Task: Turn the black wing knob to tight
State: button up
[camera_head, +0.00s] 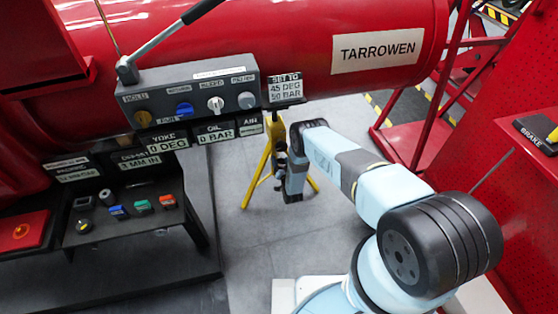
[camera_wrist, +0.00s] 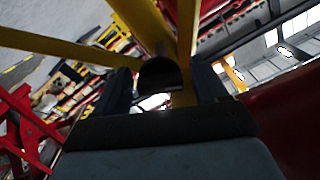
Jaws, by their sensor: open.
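My gripper (camera_head: 281,148) is beside the yellow tripod stand (camera_head: 262,170) in the head view, below the red cylinder. In the wrist view my gripper (camera_wrist: 163,84) is open, with a dark finger on each side. A dark rounded part (camera_wrist: 160,74) shows between the fingers, against the yellow legs (camera_wrist: 187,35). It may be the black wing knob, but its wings and any tight mark cannot be made out. I cannot tell whether the fingers touch it. In the head view the arm and stand hide any such knob.
The red cylinder (camera_head: 300,40) marked TARROWEN is above, with a grey control panel (camera_head: 190,88) bearing several coloured knobs. A dark bench (camera_head: 150,240) with small knobs and buttons is at left. Red frames stand at right. Grey floor (camera_head: 240,235) lies clear between.

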jog(key=shift+x, duration=0.8)
